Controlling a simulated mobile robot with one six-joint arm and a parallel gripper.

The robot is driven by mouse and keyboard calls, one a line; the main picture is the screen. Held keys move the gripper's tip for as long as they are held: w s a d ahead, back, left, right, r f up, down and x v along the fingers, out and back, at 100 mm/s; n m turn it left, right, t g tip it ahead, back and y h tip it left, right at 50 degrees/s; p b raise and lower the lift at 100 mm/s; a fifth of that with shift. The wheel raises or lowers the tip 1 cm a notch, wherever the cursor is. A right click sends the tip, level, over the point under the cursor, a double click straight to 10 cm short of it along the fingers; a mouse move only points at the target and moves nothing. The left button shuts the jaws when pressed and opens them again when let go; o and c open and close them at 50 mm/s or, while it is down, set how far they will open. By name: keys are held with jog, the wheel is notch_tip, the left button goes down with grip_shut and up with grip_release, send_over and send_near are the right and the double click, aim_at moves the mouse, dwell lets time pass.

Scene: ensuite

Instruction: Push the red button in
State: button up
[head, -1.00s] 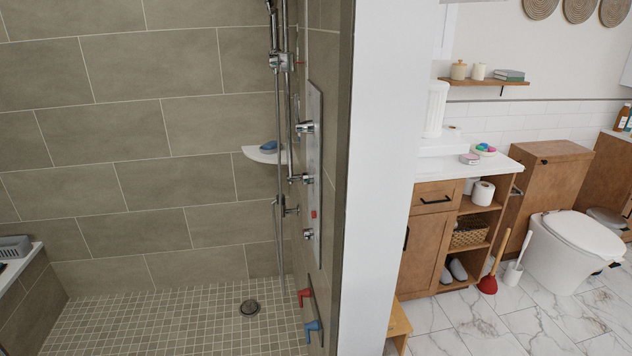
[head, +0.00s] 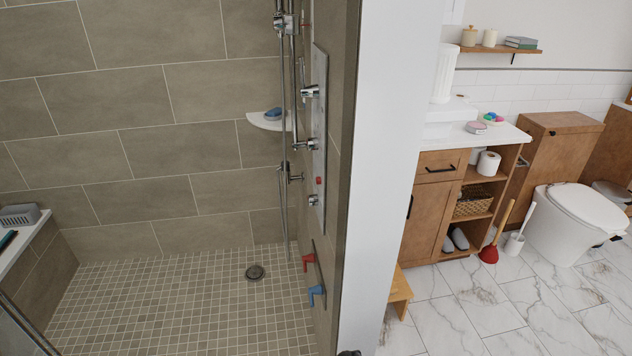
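The red button (head: 319,181) is a small red piece on the grey metal shower panel (head: 320,110), on the tiled wall inside the shower. It sits below a chrome knob and above another chrome knob. It is seen from the side, so how far it stands out is hard to tell. My gripper is not clearly in view. A small dark shape shows at the bottom edge, below the white wall end, and I cannot tell what it is.
A red lever (head: 308,262) and a blue lever (head: 316,293) stick out low on the same wall. A white wall end (head: 385,150) separates the shower from the vanity (head: 430,205). A wooden stool (head: 400,290) stands beside it. The tiled shower floor (head: 170,305) is mostly clear.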

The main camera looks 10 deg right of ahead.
grip_shut()
dwell(1.4)
